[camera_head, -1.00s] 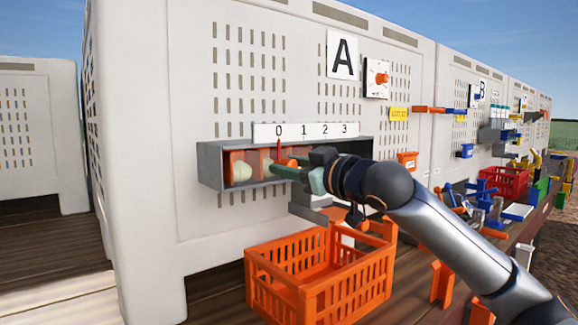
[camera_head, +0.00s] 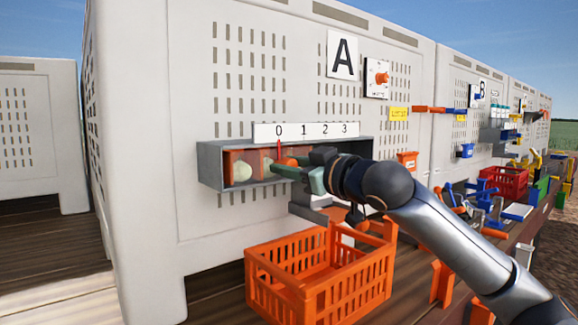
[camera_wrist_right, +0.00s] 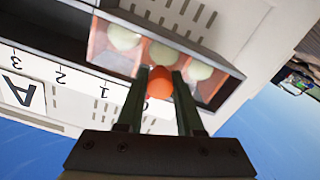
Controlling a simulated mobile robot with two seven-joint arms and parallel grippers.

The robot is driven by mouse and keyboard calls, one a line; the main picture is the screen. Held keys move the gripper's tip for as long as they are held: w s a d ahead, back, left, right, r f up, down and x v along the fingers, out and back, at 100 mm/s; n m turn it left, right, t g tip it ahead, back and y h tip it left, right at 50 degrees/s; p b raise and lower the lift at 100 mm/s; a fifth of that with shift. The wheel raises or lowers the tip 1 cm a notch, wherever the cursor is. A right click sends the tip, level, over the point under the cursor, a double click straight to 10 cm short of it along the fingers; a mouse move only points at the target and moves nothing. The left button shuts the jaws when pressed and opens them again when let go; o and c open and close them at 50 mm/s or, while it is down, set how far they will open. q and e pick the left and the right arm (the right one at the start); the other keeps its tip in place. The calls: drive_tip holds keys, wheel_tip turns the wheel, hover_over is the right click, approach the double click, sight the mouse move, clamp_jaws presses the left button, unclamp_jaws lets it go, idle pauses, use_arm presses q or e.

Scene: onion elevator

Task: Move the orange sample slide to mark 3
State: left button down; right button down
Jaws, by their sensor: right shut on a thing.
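The orange sample slide (camera_head: 237,170) sits in a grey open-fronted box (camera_head: 208,166) on the panel marked A, with pale round onions (camera_head: 242,172) behind its clear front. A red pointer (camera_head: 278,149) stands at about 0 on the white scale (camera_head: 305,132), where 1, 2 and 3 follow to the right. My right gripper (camera_head: 292,168) is at the slide's front, shut on its orange knob. In the right wrist view the knob (camera_wrist_right: 160,86) lies between the two fingers, and several onions (camera_wrist_right: 124,38) show behind it. My left gripper is out of view.
An orange crate (camera_head: 320,275) stands on the wooden deck below the box. A small orange bin (camera_head: 407,160) and a dial with an orange knob (camera_head: 382,78) are on the panel to the right. The grey box looks empty toward marks 2 and 3, partly hidden by my gripper.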

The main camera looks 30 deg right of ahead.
drive_tip(key=shift+d, duration=0.1)
idle(0.3)
drive_tip(key=d+p, duration=0.2)
drive_tip(key=d, duration=0.4)
drive_tip(key=shift+w+d, duration=0.15)
drive_tip(key=shift+w, duration=0.1)
drive_tip(key=c, duration=0.5)
unclamp_jaws()
drive_tip(key=shift+c, duration=0.2)
